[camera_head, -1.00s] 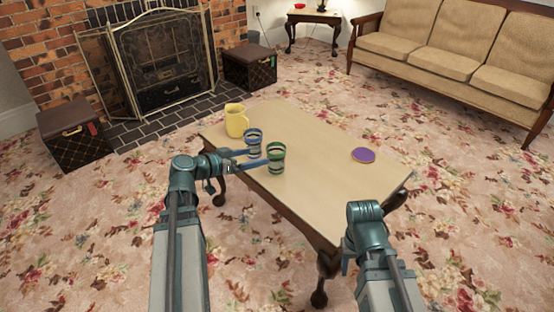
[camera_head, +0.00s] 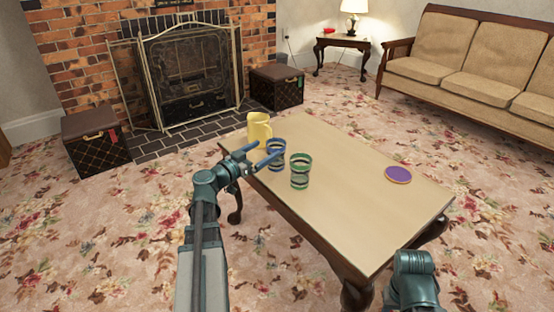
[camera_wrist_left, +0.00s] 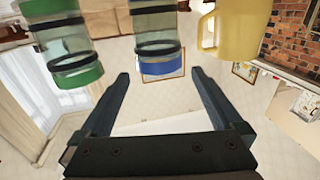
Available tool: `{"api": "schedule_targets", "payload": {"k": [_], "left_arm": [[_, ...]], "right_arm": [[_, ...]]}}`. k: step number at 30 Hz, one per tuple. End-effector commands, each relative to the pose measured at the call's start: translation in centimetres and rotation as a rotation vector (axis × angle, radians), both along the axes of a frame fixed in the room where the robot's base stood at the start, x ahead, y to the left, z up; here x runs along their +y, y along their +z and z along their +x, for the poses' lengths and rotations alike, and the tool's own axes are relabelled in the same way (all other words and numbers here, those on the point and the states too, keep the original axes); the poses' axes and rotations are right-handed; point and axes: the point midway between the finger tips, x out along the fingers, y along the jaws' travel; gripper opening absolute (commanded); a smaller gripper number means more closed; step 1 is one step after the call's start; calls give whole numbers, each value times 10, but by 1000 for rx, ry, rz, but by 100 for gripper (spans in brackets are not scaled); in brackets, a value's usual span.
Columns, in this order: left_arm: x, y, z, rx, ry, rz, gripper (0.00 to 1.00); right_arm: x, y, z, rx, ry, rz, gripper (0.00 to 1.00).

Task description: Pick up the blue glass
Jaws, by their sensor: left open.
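The blue glass (camera_head: 276,148) is a clear tumbler with blue and dark bands. It stands upright near the left edge of the wooden table (camera_head: 345,190). A matching green glass (camera_head: 300,172) stands close by, nearer to me. My left gripper (camera_head: 269,151) is open and empty, reaching in from the left with its fingertips close to the blue glass. In the left wrist view, which looks upside down, the blue glass (camera_wrist_left: 157,35) lies ahead, lined up with the gap between the fingers (camera_wrist_left: 160,78). I cannot tell whether they touch it. My right gripper is not in view.
A yellow pitcher (camera_head: 259,129) stands just behind the blue glass. A purple coaster (camera_head: 398,174) lies at the table's right. The middle of the table is clear. The fireplace (camera_head: 188,75) and the sofa (camera_head: 470,60) are farther back.

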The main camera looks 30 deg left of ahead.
Motion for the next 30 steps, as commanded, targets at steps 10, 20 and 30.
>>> {"api": "schedule_targets", "payload": {"k": [10,20,30], "left_arm": [[-8,-1,40,1,-1,0,100],[-11,-5,51,1,-2,-1,100],[-19,-10,91,1,-1,-1,100]], "right_arm": [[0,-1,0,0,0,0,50],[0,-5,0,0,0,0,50],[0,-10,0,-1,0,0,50]]}}
